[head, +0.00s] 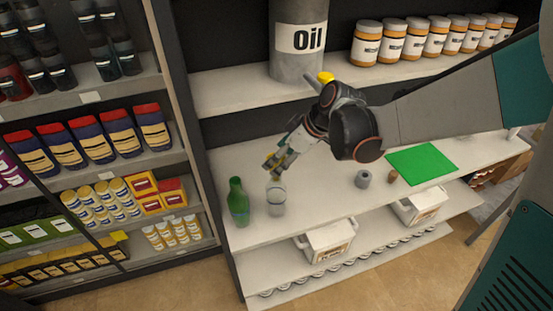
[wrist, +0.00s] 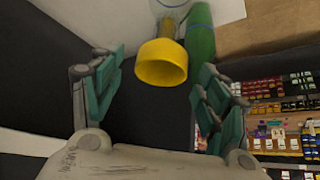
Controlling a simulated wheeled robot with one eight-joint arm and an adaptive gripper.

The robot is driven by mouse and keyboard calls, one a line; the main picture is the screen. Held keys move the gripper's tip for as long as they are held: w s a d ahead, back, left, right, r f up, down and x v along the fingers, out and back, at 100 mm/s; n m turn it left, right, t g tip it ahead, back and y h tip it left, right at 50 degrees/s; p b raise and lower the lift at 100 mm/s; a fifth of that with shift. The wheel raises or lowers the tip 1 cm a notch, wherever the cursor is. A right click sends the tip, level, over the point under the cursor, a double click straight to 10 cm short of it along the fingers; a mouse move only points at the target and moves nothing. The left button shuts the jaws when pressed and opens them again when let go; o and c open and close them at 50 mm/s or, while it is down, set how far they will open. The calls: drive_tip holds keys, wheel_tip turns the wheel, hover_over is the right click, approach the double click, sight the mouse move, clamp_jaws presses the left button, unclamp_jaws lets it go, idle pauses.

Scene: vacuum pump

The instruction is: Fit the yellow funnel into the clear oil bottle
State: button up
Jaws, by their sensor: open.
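The yellow funnel (wrist: 162,64) is in the wrist view with its wide mouth towards the camera. Its narrow stem points away, and yellow shows within the outline of the clear oil bottle (wrist: 172,5). The funnel appears to sit in the bottle's top, but I cannot tell how deep. In the head view the clear bottle (head: 276,202) stands upright on the white shelf, below my gripper (head: 272,167). My gripper (wrist: 162,88) is open, with a finger on each side of the funnel and visible gaps. In the head view the fingers mostly hide the funnel.
A green bottle (head: 238,203) stands close left of the clear bottle. A grey roll (head: 363,179), a small brown item (head: 392,177) and a green mat (head: 422,164) lie to the right. An oil drum (head: 297,40) stands on the shelf above. Stocked shelves (head: 90,180) are at left.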

drive_tip(key=v, duration=0.9)
drive_tip(key=shift+r, duration=0.25)
drive_tip(key=shift+s+d, duration=0.1)
drive_tip(key=shift+d, duration=0.05)
drive_tip(key=s+d+f+m+t+h+b, duration=0.2)
drive_tip(key=s+d+f+m+h+b, duration=0.1)
drive_tip(key=s+d+f+m+b, duration=0.2)
drive_tip(key=s+d+f+m+t+h+b, duration=0.2)
drive_tip(key=s+d+f+m+b, duration=0.3)
drive_tip(key=s+f+b, duration=0.5)
drive_tip(key=s+m+b, duration=0.1)
drive_tip(key=s+m, duration=0.1)
drive_tip(key=shift+s+d+f+h+b, duration=0.2)
drive_tip(key=shift+s+d+h+b, duration=0.05)
drive_tip(key=shift+d+h+b, duration=0.15)
